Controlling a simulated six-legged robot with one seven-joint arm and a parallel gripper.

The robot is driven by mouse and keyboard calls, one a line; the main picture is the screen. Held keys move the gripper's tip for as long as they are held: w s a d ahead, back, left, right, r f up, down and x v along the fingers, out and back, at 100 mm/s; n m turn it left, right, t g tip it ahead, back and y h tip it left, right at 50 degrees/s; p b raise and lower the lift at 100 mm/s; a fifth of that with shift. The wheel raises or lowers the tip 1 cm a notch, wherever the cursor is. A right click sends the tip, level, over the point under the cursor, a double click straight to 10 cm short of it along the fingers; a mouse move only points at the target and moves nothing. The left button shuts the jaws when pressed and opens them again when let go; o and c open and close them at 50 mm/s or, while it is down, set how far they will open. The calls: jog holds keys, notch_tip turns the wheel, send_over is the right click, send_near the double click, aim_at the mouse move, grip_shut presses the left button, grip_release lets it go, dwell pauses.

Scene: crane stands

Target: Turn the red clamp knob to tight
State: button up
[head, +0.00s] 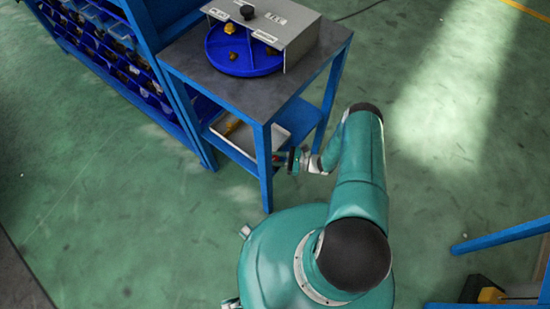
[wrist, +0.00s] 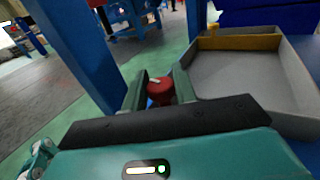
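The red clamp knob (wrist: 159,87) shows in the wrist view between the two fingers of my gripper (wrist: 160,92). It has a small pale mark on its top. The fingers stand apart, one on each side of the knob, and I cannot tell whether they press on it. The lower part of the knob is hidden.
A grey tray (wrist: 250,85) with a yellow-brown object (wrist: 238,42) lies on the lower shelf, close right of my gripper. A blue leg (wrist: 85,50) rises close on the left. A blue turntable (head: 225,62) under a grey cover is on top.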

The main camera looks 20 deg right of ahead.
jog(key=shift+m+t+h, duration=0.3)
jog(key=shift+t, duration=0.1)
jog(key=m+t+h, duration=0.3)
jog(key=t, duration=0.1)
jog(key=shift+s+d+m, duration=0.1)
jog(key=shift+m, duration=0.2)
jog(key=shift+m+t+h, duration=2.1)
jog(key=shift+m+h, duration=0.1)
jog(key=shift+h, duration=0.8)
jog(key=o, duration=1)
jog(key=shift+c, duration=0.2)
